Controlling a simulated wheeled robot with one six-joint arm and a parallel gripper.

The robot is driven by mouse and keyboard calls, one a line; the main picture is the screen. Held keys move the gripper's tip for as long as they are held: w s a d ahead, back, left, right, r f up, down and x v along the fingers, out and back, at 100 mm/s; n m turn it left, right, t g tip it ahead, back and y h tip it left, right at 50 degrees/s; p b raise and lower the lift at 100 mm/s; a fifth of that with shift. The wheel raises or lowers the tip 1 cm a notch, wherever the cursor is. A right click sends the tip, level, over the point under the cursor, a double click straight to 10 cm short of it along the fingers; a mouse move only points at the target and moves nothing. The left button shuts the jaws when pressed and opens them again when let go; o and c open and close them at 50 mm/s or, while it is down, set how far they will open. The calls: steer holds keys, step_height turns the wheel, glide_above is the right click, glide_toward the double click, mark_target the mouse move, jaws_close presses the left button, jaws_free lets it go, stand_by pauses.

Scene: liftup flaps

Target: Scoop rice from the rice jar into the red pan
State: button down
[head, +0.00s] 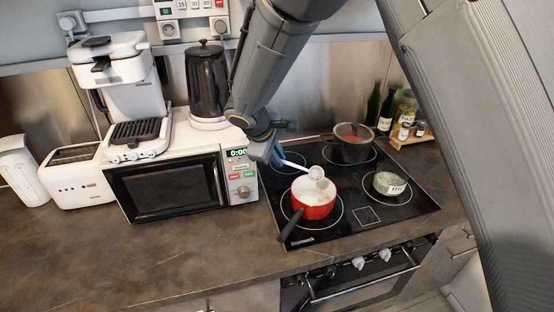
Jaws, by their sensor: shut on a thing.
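The red pan (313,211) stands on the front left of the cooktop, its dark handle pointing to the lower left. Its inside looks white; I cannot tell whether that is rice or lining. My gripper (276,156) is behind and left of the pan, shut on the handle of a white scoop (316,173). A small round jar with a pale label (391,187), likely the rice jar, stands on the right of the cooktop.
A dark lidded pot (352,147) stands at the back of the black cooktop (368,215). The microwave (168,185) is close on the left, with a black kettle (206,80) on top. Bottles and jars (404,124) stand at the back right. The front left counter is clear.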

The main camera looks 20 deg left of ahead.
steer(key=g, duration=0.2)
steer(key=w+r+n+g, duration=0.1)
steer(key=g, duration=0.1)
steer(key=shift+w+d, duration=0.1)
steer(key=shift+w, duration=0.1)
steer(key=shift+w+r+n+g, duration=0.15)
steer(key=shift+n+g, duration=0.35)
steer(key=shift+g, duration=0.3)
